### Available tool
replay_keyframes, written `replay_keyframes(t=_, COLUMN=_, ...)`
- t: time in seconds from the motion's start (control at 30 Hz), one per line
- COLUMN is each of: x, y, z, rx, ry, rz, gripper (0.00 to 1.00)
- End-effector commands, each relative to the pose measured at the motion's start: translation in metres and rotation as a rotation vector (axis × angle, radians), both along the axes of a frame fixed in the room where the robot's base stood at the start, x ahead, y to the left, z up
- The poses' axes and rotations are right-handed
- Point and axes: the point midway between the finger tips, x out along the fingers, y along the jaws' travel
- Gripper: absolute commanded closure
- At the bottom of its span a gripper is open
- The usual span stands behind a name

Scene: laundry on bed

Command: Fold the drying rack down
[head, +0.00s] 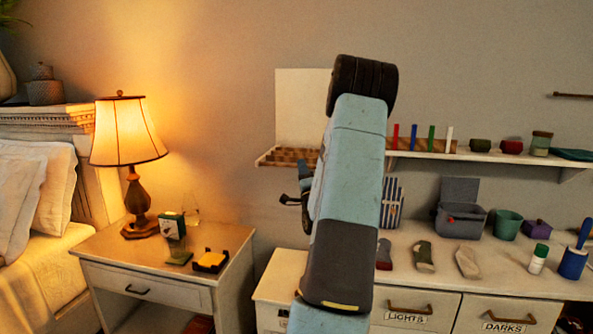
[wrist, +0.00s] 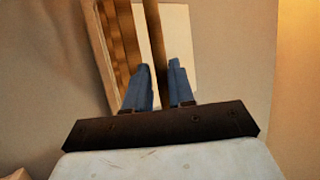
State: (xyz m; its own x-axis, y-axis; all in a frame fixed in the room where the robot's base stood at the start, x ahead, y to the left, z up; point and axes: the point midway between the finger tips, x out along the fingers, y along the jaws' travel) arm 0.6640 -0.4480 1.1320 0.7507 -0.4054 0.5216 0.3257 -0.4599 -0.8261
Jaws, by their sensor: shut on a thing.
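The drying rack has a cream back panel (head: 300,100) on the wall. Its slatted wooden frame (head: 285,156) stands out from the wall at the panel's lower edge and looks about level. In the wrist view the slats (wrist: 122,50) are on the left and the cream panel (wrist: 181,40) is behind. My gripper (wrist: 158,75) has its two blue fingers on either side of a wooden bar (wrist: 154,35) of the rack and is shut on it. In the head view my arm hides the frame's right part and most of the gripper.
A lit lamp (head: 128,150) stands on the nightstand (head: 105,249) at left, beside the bed. A wall shelf (head: 495,157) with small items is right of the arm. Below it, a cabinet (head: 415,280) holds a grey box (head: 460,215) and other items. The wall between lamp and rack is clear.

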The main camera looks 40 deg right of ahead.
Motion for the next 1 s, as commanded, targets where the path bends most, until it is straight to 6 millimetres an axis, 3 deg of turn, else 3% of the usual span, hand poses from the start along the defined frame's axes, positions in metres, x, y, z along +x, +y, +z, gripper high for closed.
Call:
replay_keyframes(t=0.03, x=-0.0015, y=-0.0029, z=-0.0148, rx=0.024, ry=0.024, rz=-0.006, gripper=1.00)
replay_keyframes(t=0.43, x=0.0052, y=0.0059, z=-0.0157, rx=0.022, ry=0.024, rz=0.010, gripper=1.00)
replay_keyframes(t=0.47, x=0.0054, y=0.0063, z=-0.0157, rx=0.022, ry=0.024, rz=0.011, gripper=0.77)
replay_keyframes(t=0.5, x=0.0057, y=0.0066, z=-0.0157, rx=0.022, ry=0.024, rz=0.012, gripper=0.75)
replay_keyframes(t=1.0, x=0.0057, y=0.0059, z=-0.0120, rx=0.016, ry=0.018, rz=0.012, gripper=0.75)
